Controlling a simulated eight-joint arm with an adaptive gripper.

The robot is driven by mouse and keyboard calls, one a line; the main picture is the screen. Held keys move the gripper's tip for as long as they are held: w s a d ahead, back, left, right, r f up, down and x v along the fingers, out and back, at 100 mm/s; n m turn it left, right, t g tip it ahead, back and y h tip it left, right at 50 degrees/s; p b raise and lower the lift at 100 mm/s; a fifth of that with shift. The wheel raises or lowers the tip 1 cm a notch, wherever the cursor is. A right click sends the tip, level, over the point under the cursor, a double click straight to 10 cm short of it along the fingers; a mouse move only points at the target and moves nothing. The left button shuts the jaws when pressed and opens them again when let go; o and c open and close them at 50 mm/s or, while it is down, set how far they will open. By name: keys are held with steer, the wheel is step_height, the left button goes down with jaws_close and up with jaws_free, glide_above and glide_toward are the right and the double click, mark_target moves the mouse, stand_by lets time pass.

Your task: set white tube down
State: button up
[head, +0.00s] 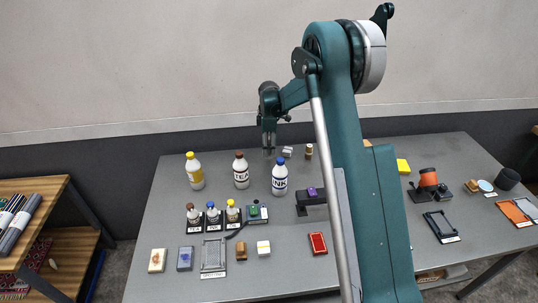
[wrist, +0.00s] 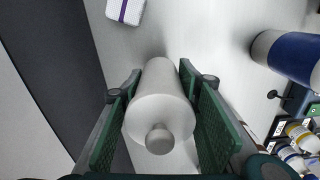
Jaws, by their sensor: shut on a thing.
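The white tube (wrist: 160,105) is between the two green pads of my gripper (wrist: 158,88) in the wrist view. Its small round end knob points toward the wrist camera. My gripper is shut on it. In the head view my gripper (head: 268,142) points down near the table's back edge, between the brown-capped bottle and the blue-capped ink bottle. The tube is hardly distinguishable there. I cannot tell whether its far end touches the grey table (head: 222,268).
The blue-capped bottle (head: 279,178) and brown-capped bottle (head: 241,171) stand close by. A yellow-labelled bottle (head: 195,172) is further left. A small white block (head: 287,152) and a brown-and-white cylinder (head: 309,152) are right of my gripper. Small jars and pads fill the front.

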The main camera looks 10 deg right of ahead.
steer(key=shift+f, duration=1.8)
steer(key=shift+f, duration=0.15)
steer(key=o, duration=1.1)
steer(key=shift+r, duration=0.2)
step_height(320, 180, up, 12)
steer(key=shift+f, duration=0.1)
